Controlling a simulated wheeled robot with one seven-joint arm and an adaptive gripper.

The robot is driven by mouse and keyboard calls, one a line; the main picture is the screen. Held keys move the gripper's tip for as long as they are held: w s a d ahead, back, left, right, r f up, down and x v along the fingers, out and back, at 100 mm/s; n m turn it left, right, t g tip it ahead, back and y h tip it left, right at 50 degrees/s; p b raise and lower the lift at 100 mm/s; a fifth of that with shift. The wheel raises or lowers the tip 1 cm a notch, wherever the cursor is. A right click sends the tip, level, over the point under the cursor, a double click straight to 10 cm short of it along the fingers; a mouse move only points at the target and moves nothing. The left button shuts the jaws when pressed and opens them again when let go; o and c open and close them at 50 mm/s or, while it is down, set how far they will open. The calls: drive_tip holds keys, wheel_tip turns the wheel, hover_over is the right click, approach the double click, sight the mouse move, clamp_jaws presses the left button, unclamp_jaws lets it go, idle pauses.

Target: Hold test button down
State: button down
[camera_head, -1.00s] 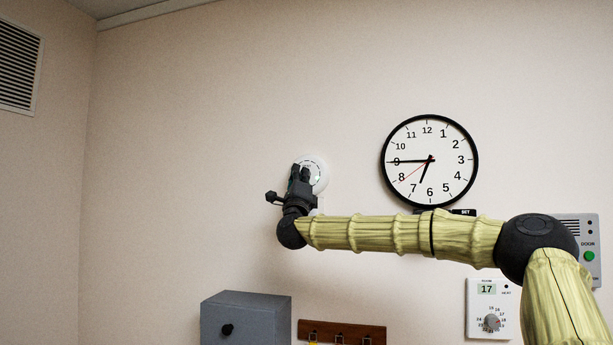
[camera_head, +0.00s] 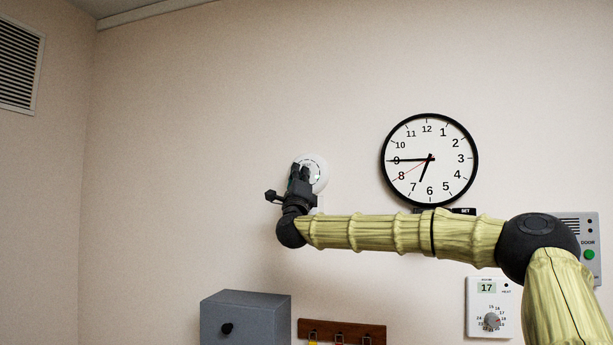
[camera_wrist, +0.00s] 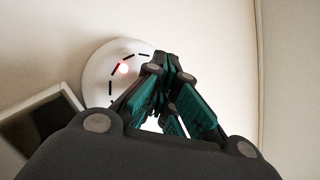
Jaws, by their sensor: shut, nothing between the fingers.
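A round white alarm unit (camera_head: 319,169) is mounted on the wall left of the clock. My gripper (camera_head: 301,172) is shut and reaches up in front of it, covering its left and middle part. In the wrist view the white unit (camera_wrist: 97,72) shows dark slots around its face and a lit red spot. My shut gripper (camera_wrist: 165,66) has its fingertips over the right part of the unit's face. The test button itself is hidden behind the fingers. I cannot tell whether the fingertips touch it.
A wall clock (camera_head: 430,118) hangs to the right. Below are a grey box (camera_head: 245,318), a brown hook rack (camera_head: 342,332), a thermostat dial unit (camera_head: 492,307) and a door panel (camera_head: 588,255). A vent (camera_head: 18,65) is at the upper left. The wall left of my gripper is bare.

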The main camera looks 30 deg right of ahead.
drive_tip(key=shift+s+a+f+b, duration=0.15)
drive_tip(key=shift+s+a+b, duration=0.1)
drive_tip(key=shift+b, duration=0.15)
drive_tip(key=shift+s+a, duration=0.15)
drive_tip(key=shift+a, duration=0.1)
drive_tip(key=s+a+b, duration=0.1)
drive_tip(key=a+b, duration=0.1)
drive_tip(key=s+a+b, duration=0.1)
drive_tip(key=s+b, duration=0.1)
drive_tip(key=shift+s+a+r, duration=0.15)
drive_tip(key=shift+a+r, duration=0.05)
drive_tip(key=shift+a, duration=0.2)
idle(0.5)
